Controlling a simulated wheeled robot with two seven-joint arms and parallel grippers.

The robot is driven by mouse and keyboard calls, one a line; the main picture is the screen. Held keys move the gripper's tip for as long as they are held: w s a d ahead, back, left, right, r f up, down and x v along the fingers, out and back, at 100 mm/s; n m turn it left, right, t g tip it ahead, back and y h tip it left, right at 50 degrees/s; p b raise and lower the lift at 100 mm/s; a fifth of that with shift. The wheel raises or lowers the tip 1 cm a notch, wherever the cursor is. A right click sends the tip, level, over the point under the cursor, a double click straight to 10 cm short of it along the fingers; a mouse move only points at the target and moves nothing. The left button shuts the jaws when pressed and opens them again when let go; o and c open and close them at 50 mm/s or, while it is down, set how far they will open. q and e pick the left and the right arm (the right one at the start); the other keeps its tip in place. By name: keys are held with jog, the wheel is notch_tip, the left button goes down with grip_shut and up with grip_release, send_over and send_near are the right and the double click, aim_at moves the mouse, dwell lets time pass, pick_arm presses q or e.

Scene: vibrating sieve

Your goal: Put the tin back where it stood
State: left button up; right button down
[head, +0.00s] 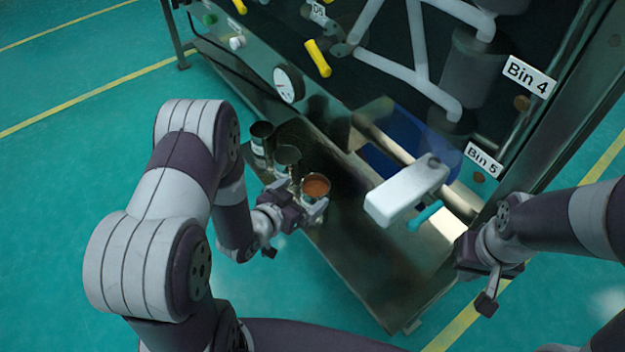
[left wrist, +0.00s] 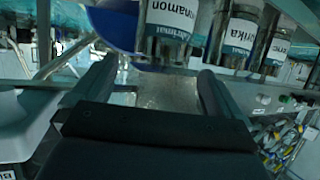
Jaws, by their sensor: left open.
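Three tins stand in a row on the metal ledge (head: 370,250) in the head view. The nearest tin (head: 315,187) is open-topped with reddish-brown contents; the middle tin (head: 287,158) and the far tin (head: 262,143) are dark. My left gripper (head: 303,198) is open at the nearest tin. In the left wrist view, a tin labelled "...namon" (left wrist: 172,22) stands just beyond the spread fingertips (left wrist: 153,78), with two more labelled tins (left wrist: 238,35) to its right. Contact cannot be made out. My right gripper (head: 485,285) hangs at the right, beside the ledge; its jaw opening is unclear.
A white block (head: 405,195) and a teal handle (head: 425,215) stick out over the ledge's right part. A blue bin (head: 405,140) lies behind. "Bin 4" (head: 528,76) and "Bin 5" (head: 483,160) signs mark the frame. The ledge's front middle is clear.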

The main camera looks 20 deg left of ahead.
pick_arm(q)
jog(key=s+a+r+n+g+y+p, duration=0.1)
jog(key=s+a+r+g+y+p, duration=0.1)
jog(key=s+a+r+g+y, duration=0.3)
jog(key=s+d+r+n+g, duration=0.2)
jog(key=s+r+g, duration=0.4)
jog(key=s+r, duration=0.1)
jog(key=shift+s+d+n, duration=0.35)
jog(key=shift+s+n, duration=0.05)
jog(key=shift+s, duration=0.5)
pick_arm(e)
notch_tip(320, 180, up, 2)
jog(key=shift+r, duration=0.2)
pick_arm(q)
jog(key=shift+s+f+g, duration=0.1)
jog(key=shift+g, duration=0.2)
pick_arm(e)
jog(key=shift+s, duration=0.1)
